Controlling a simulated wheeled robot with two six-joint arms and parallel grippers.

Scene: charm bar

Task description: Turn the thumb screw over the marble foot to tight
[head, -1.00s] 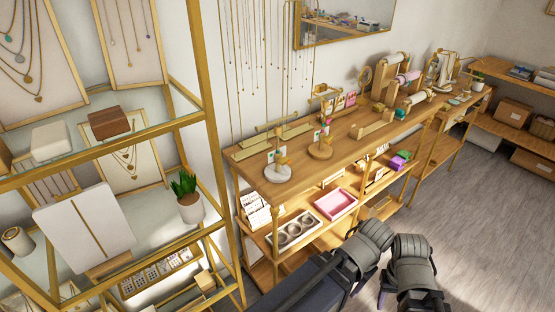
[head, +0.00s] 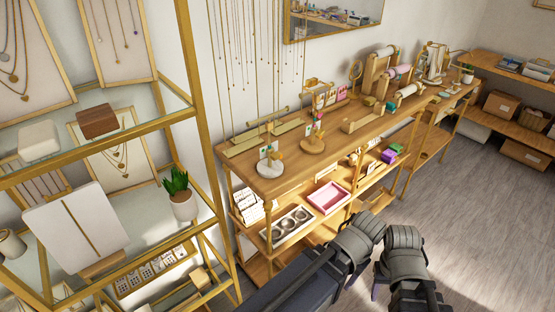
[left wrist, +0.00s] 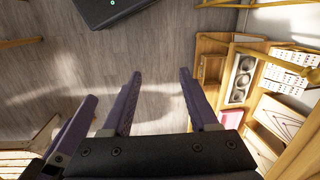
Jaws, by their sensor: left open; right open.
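The marble foot (head: 270,169) is a pale round base on the left part of the wooden counter in the head view. A stand with a small tag and a brass piece rises from it; the thumb screw is too small to make out clearly. A similar stand with a wooden foot (head: 312,146) is just right of it. My left gripper (left wrist: 158,75) is open and empty over the floor in its wrist view. Of my right gripper (head: 375,291), only a small purple part shows low in the head view, well away from the counter; its jaws are mostly hidden.
A gold-framed shelf (head: 188,90) with necklace displays and a potted plant (head: 179,192) stands close at left. Open floor (head: 470,200) lies at right.

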